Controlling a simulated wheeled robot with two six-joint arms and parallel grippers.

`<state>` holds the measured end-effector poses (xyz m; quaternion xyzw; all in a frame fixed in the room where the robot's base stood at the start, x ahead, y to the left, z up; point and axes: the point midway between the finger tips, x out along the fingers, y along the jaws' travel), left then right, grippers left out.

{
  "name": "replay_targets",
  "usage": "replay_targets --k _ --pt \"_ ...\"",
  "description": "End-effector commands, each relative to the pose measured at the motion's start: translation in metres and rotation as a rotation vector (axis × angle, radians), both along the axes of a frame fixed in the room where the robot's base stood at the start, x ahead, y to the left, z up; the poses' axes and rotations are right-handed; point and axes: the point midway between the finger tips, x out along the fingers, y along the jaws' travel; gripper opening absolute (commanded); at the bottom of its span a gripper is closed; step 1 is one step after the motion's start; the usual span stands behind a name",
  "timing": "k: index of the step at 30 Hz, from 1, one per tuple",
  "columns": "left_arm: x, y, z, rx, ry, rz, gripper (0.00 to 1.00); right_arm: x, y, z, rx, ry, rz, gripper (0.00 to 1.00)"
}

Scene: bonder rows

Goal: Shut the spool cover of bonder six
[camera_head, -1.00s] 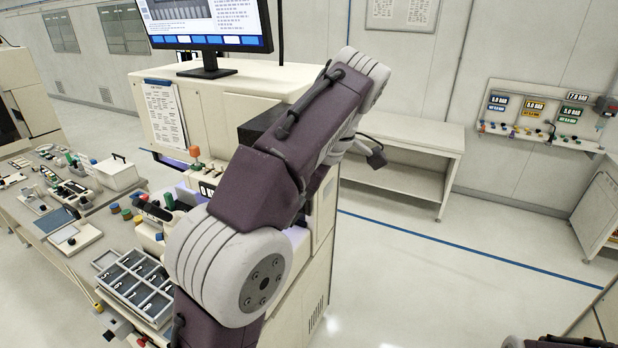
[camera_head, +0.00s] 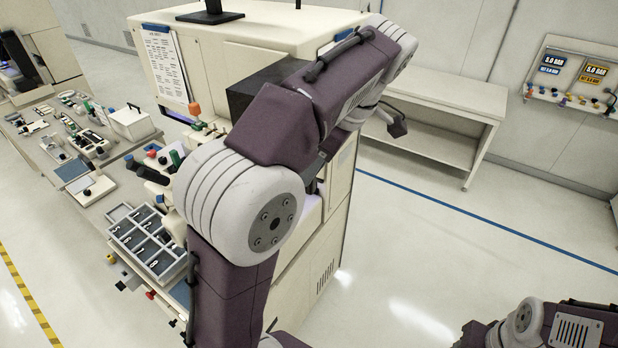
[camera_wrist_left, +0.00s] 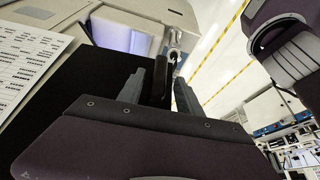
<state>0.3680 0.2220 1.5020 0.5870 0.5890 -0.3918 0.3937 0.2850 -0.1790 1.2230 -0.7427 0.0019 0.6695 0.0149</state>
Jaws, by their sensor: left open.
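A cream bonder (camera_head: 215,60) stands in the middle of the head view, with my left arm crossing in front of it. A dark box-shaped part (camera_head: 262,85), which looks like the spool cover, sits on its upper right side, partly hidden by my arm. In the left wrist view a broad black surface (camera_wrist_left: 75,95) lies left of my left gripper (camera_wrist_left: 158,92). Its two grey fingers are apart, with a narrow dark upright piece (camera_wrist_left: 162,75) seen between or behind them. I cannot tell whether they touch it. My right arm shows at the lower right; its gripper is not visible.
A parts tray (camera_head: 150,240) and small knobs lie at the bonder's front left. A bench with tools and a white box (camera_head: 132,122) runs to the left. A pale table (camera_head: 450,100) stands behind at the right. Open floor lies right of the bonder.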

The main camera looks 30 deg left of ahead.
Motion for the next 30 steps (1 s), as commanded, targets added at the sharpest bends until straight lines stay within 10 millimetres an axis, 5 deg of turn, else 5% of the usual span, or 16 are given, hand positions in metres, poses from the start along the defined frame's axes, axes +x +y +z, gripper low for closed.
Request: replay_targets --k 6,16,21,30 --pt "0.000 0.012 -0.028 0.000 0.001 0.002 0.42 0.000 0.000 0.001 0.000 -0.001 0.000 0.50" --pt "0.000 0.015 -0.035 -0.001 0.000 0.000 0.42 0.000 0.000 0.001 0.000 -0.001 0.000 0.50" --pt "0.000 0.014 -0.035 0.000 0.000 0.000 0.00 0.000 0.000 0.001 0.000 -0.001 0.000 0.50" --pt "0.000 0.015 -0.035 0.000 0.000 0.000 0.00 0.000 0.000 0.001 0.000 0.000 0.000 0.50"
